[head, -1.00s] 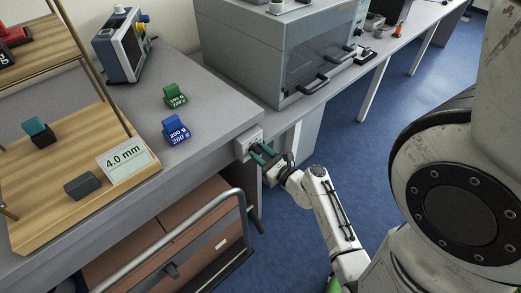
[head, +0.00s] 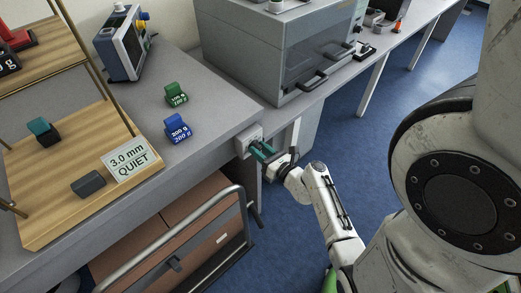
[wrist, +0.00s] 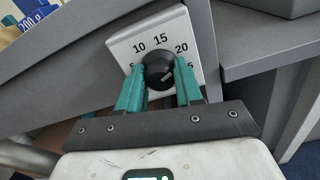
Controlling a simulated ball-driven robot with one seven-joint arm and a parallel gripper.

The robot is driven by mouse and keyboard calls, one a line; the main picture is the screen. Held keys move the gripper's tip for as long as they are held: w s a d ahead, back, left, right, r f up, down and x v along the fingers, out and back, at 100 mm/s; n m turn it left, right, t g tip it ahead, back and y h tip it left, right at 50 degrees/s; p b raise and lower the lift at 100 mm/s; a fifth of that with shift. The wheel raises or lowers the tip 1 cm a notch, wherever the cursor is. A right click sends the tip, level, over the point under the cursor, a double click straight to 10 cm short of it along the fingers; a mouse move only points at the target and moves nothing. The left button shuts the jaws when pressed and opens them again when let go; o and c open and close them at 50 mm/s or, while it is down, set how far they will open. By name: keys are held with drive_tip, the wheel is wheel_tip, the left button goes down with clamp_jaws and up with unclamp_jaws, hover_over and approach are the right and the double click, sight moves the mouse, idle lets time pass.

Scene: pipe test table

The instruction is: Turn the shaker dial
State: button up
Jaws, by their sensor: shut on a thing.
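The shaker dial (wrist: 159,72) is a round black knob on a white plate (wrist: 192,42) marked 10, 15 and 20, with further numbers partly hidden by my fingers. The plate also shows in the head view (head: 242,141), on the front of the bench near its corner. My gripper (wrist: 160,78) has its two teal fingers on either side of the knob, shut on it. In the head view my gripper (head: 262,152) reaches the plate from the right. A faint pale line on the knob points to the lower right. A sign (head: 129,160) on the wooden shelf unit reads "3.0 mm QUIET".
The wooden shelf unit (head: 60,213) stands on the bench at left. Blue (head: 178,128) and green (head: 176,94) weights stand on the bench. A cart with a metal rail (head: 190,217) stands below, close to my gripper. Open blue floor lies to the right.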

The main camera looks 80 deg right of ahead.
drive_tip(key=shift+f, duration=0.15)
drive_tip(key=o, duration=1)
drive_tip(key=shift+o, duration=0.2)
drive_tip(key=b+v, duration=0.1)
drive_tip(key=v, duration=0.9)
drive_tip(key=shift+s+a, duration=0.25)
drive_tip(key=shift+s, duration=0.05)
